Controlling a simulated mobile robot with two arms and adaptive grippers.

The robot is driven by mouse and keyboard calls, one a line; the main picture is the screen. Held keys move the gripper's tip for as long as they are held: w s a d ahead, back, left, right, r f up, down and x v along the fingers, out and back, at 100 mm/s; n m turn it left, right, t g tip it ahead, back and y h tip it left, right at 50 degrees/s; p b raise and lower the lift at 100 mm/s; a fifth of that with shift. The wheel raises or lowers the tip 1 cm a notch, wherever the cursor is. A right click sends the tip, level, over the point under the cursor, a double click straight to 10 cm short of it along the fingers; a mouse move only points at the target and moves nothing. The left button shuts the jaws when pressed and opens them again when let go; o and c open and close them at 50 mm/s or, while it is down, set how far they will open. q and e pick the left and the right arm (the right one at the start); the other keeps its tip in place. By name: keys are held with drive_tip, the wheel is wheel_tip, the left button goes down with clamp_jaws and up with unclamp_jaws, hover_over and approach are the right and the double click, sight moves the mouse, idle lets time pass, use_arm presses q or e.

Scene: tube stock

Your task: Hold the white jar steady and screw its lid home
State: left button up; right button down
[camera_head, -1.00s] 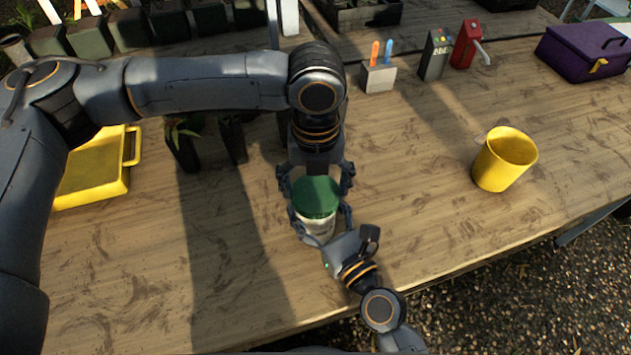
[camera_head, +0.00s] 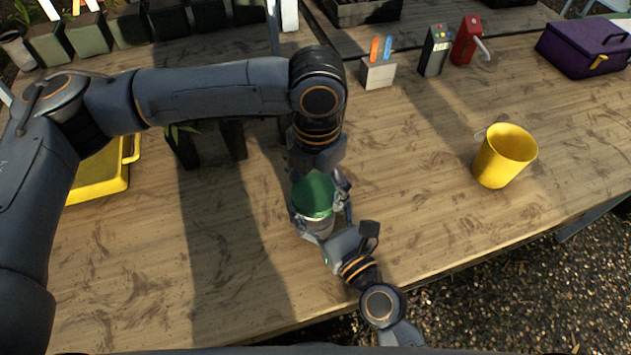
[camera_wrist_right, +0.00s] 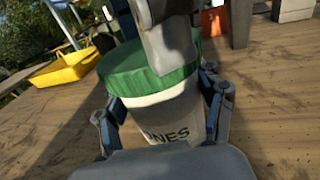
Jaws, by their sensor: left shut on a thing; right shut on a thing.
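The white jar (camera_head: 319,228) stands upright on the wooden table, near its front edge. The green lid (camera_head: 313,197) sits on top of it. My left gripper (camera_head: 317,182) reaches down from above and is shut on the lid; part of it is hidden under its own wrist. My right gripper (camera_head: 321,219) comes in from the front right and is shut around the jar's body below the lid. In the right wrist view its fingers flank the jar (camera_wrist_right: 162,117), which bears dark lettering ending in "NES". The lid (camera_wrist_right: 140,75) is partly covered there by a left gripper finger.
A yellow mug (camera_head: 500,158) stands to the right on the table. A yellow tray (camera_head: 100,180) and dark plant pots (camera_head: 185,150) are at the left.

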use_arm(q)
drive_tip(key=m, duration=0.8)
drive_tip(key=o, duration=0.8)
drive_tip(key=shift+c, duration=0.2)
drive_tip(key=shift+r, duration=2.25)
drive_tip(key=shift+s, duration=0.1)
